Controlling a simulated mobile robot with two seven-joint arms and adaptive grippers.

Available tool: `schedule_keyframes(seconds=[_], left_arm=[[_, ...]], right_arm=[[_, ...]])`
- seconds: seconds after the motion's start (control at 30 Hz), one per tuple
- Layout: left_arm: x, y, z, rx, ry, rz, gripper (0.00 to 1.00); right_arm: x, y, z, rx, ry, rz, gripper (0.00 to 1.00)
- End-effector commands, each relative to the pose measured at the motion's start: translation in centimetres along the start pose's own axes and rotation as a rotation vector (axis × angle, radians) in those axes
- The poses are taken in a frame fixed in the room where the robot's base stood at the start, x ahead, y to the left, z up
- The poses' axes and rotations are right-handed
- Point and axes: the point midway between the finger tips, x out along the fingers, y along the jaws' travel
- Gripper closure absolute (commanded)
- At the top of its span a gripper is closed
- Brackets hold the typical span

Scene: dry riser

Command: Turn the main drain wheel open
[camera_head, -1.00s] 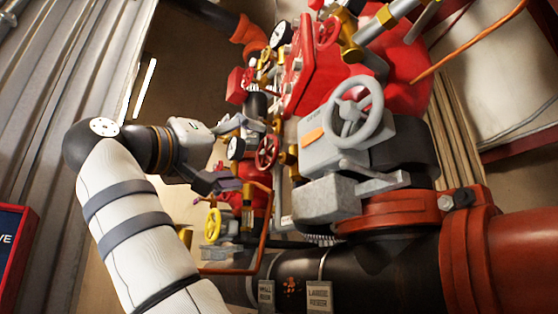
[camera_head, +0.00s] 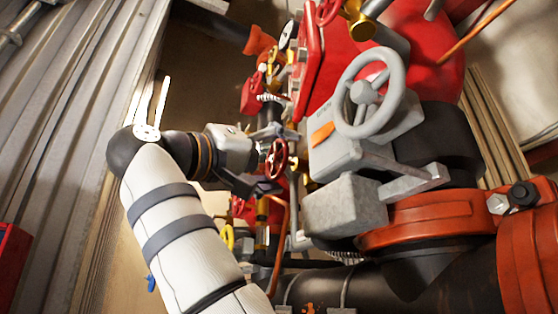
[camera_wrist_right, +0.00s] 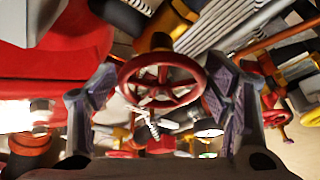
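A red spoked handwheel (camera_head: 276,160) stands in the middle of the pipework. It also shows face-on in the right wrist view (camera_wrist_right: 162,82). I cannot read a label naming it as the main drain wheel. My right gripper (camera_head: 262,160) is at this wheel, with one finger above and one below it in the head view. In the right wrist view the gripper (camera_wrist_right: 160,95) is open, its two dark padded fingers at the left and right of the rim. I cannot tell whether either finger touches the rim. My left gripper is not in view.
A large grey handwheel (camera_head: 369,93) on a grey gearbox (camera_head: 352,150) stands close at the right. A black pipe (camera_head: 380,285) with an orange coupling (camera_head: 430,220) crosses low. Corrugated metal wall (camera_head: 75,120) lines the left.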

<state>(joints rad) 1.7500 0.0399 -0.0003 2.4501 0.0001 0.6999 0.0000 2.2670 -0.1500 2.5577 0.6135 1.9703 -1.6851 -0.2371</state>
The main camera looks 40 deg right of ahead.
Motion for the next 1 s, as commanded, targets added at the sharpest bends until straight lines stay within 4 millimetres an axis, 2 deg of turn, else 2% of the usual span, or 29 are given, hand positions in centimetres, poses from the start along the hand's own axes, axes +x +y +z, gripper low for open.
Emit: schedule_keyframes(seconds=[0.03,0.1,0.13,0.3,0.5,0.6,0.97,1.0], left_arm=[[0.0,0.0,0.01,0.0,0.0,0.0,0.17],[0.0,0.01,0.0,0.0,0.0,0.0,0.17],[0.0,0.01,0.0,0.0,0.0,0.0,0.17],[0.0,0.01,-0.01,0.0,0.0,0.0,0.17],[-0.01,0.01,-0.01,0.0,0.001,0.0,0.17],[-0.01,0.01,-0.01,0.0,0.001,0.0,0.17],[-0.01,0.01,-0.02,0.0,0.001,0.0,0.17],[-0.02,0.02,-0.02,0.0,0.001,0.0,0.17]], right_arm=[[0.02,-0.02,0.01,0.0,-0.001,0.0,0.48],[0.04,-0.02,0.02,0.0,-0.001,0.0,0.64],[0.05,-0.02,0.02,0.0,-0.001,0.0,0.65],[0.09,0.1,0.03,-0.04,-0.002,-0.017,0.65],[0.09,0.48,-0.04,-0.348,-0.002,-0.145,0.65],[0.12,0.43,-0.06,-0.426,-0.002,-0.174,0.65],[0.14,0.4,-0.06,-0.46,-0.001,-0.187,0.65],[0.14,0.41,-0.06,-0.46,-0.001,-0.187,0.31]])
